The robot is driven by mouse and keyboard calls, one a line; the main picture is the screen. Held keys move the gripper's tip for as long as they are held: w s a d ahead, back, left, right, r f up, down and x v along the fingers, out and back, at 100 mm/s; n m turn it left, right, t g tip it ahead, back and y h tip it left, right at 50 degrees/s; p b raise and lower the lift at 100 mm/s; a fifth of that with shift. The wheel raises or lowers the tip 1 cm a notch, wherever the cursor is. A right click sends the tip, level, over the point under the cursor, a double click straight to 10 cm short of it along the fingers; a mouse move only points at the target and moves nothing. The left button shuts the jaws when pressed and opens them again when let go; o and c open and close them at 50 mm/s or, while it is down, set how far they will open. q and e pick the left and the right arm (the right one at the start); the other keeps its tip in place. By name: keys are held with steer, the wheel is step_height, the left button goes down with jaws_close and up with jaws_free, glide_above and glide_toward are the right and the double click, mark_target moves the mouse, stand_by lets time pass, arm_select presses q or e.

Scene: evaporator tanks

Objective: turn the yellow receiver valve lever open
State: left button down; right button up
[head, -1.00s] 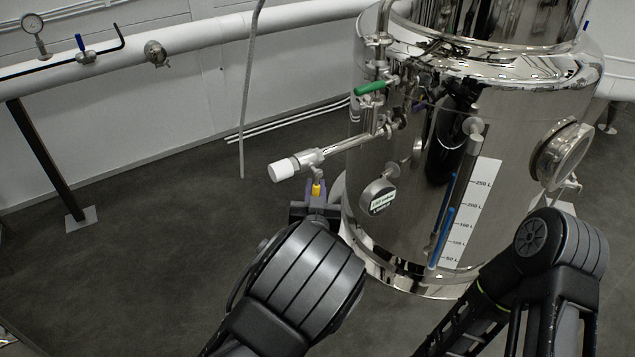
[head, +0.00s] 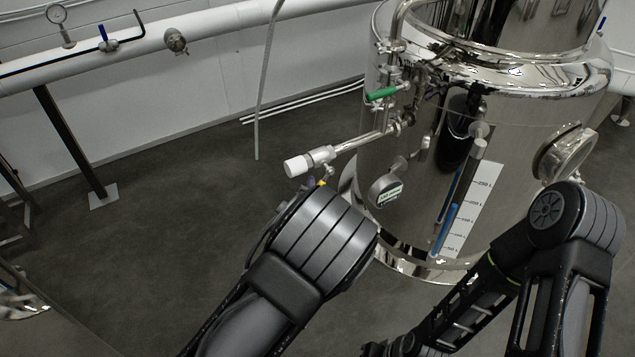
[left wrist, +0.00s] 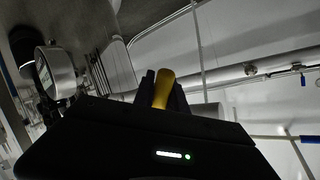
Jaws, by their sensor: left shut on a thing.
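The yellow lever (head: 321,183) shows as a small tip under the receiver valve body (head: 322,157) in the head view; my left arm hides the rest. In the left wrist view the yellow lever (left wrist: 163,88) stands between the two dark fingers of my left gripper (left wrist: 161,92). The left gripper is shut on the lever. In the head view the left gripper is mostly hidden behind my own left arm. My right arm reaches down to the bottom edge, and its gripper cannot be made out.
The shiny steel tank (head: 420,190) stands right of the valve. A round gauge (head: 385,190), a green-handled valve (head: 382,93) and a blue-marked level tube (head: 446,228) are close by. A white pipe (head: 215,25) runs along the wall. The floor left of the valve is clear.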

arm_select(q)
steer(key=c, duration=1.3)
jaws_free()
steer(key=shift+c, duration=0.2)
steer(key=shift+s+r, duration=0.1)
steer(key=p+v, duration=0.2)
steer(key=v, duration=0.5)
steer(key=shift+s, duration=0.35)
steer(key=shift+c, duration=0.5)
